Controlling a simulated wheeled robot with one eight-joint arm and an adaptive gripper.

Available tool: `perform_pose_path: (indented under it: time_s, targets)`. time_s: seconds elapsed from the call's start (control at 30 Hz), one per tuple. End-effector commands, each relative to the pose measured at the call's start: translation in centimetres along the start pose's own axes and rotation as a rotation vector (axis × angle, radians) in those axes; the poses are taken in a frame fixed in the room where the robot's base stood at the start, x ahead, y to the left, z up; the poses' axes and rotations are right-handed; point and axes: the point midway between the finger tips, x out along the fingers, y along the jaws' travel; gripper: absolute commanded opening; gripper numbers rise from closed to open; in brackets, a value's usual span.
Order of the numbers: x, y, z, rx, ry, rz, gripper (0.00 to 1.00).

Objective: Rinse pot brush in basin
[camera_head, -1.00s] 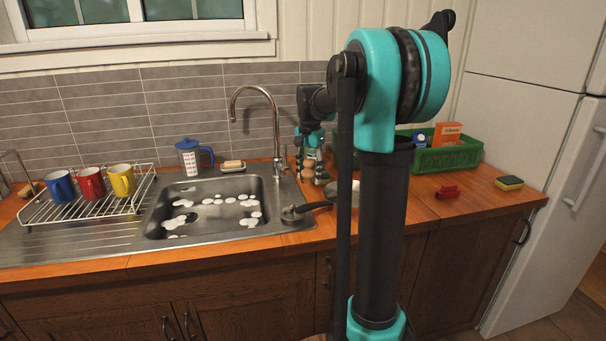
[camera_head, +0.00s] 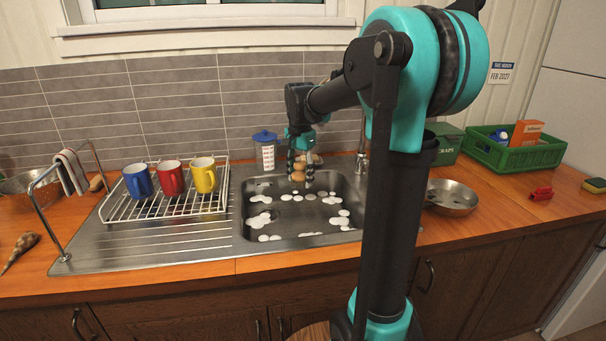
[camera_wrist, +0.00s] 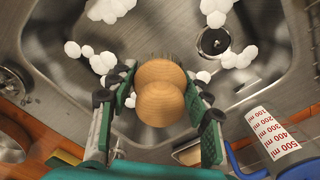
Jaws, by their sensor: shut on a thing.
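In the wrist view, the brush (camera_wrist: 160,100) sits between the two green-padded fingers of my gripper (camera_wrist: 160,88). A little of its bristles shows beyond the wood; the rest is hidden. The basin also fills much of the wrist view (camera_wrist: 170,30), with white foam clumps and a drain (camera_wrist: 213,41). I cannot tell whether the bristles touch the basin floor.
A blue-lidded measuring jug (camera_head: 266,152) stands behind the basin. The tap (camera_head: 362,150) is partly hidden by my arm. A rack (camera_head: 165,207) holds blue, red and yellow mugs on the left. A metal pan (camera_head: 452,197) and a green crate (camera_head: 515,155) are on the right.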

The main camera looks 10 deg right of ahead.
Motion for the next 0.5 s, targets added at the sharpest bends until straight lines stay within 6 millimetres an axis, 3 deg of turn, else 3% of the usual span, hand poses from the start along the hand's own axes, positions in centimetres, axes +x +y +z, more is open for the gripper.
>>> perform_pose_path:
  time_s: [0.5]
  targets:
    - [4.0,0.0,0.0,0.000,0.000,0.000,0.17]
